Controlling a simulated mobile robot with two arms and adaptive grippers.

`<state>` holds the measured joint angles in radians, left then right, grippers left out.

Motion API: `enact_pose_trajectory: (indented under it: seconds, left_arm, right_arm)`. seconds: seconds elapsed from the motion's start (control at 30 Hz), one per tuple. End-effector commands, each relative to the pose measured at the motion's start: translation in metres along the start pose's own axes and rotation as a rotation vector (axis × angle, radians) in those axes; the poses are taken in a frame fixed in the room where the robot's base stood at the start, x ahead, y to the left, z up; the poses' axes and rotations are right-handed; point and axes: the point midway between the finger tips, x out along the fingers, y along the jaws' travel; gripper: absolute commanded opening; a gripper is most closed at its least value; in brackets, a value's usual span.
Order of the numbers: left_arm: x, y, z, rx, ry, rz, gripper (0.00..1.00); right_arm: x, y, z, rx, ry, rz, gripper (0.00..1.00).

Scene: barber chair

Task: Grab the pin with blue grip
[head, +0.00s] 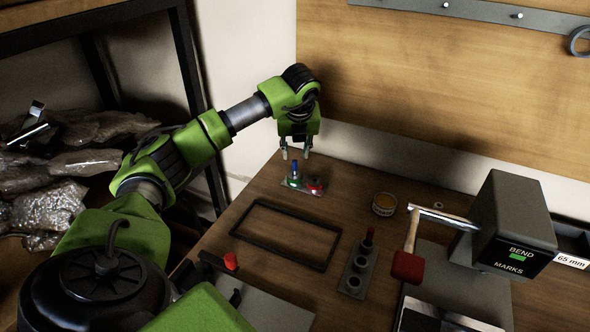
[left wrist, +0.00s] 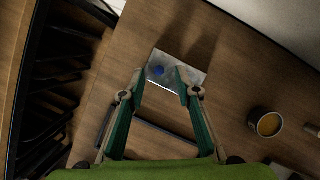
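The pin with the blue grip (head: 295,168) stands upright on a small metal plate (head: 286,184) at the back of the wooden table. In the left wrist view, the blue grip (left wrist: 157,71) shows near the left side of the plate (left wrist: 168,56). My left gripper (head: 295,152) is open and empty, pointing down just above the blue grip. In the left wrist view, its two fingertips (left wrist: 160,76) are spread to either side of the blue grip, apart from it. My right gripper is not in view.
A red piece (head: 315,184) sits at the plate's right end. A black rectangular frame (head: 262,262) lies in front. A round tin (head: 384,204), a grey holder (head: 347,279), a red-headed mallet (head: 408,266) and a bending device (head: 512,222) stand to the right. A wall rises behind.

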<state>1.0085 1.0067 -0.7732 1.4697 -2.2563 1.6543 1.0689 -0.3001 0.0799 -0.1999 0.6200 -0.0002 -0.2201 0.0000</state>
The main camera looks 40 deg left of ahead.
Motion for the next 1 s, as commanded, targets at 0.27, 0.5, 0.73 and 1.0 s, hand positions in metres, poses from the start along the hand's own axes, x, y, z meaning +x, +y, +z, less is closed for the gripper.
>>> enact_pose_trajectory:
  seconds: [0.27,0.5,0.73,1.0]
  left_arm:
    - [0.031,0.002,-0.006,0.001,0.004,0.002,0.30]
    - [0.054,0.001,-0.005,0.000,0.001,0.000,0.30]
    - [0.054,0.001,-0.005,0.000,0.000,0.000,0.22]
    - [0.054,0.001,-0.005,0.000,0.000,0.000,0.00]
  right_arm:
    - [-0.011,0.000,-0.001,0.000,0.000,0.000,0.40]
    - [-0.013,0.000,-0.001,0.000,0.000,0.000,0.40]
    - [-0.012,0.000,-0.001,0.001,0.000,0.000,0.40]
    - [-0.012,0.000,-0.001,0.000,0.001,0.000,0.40]
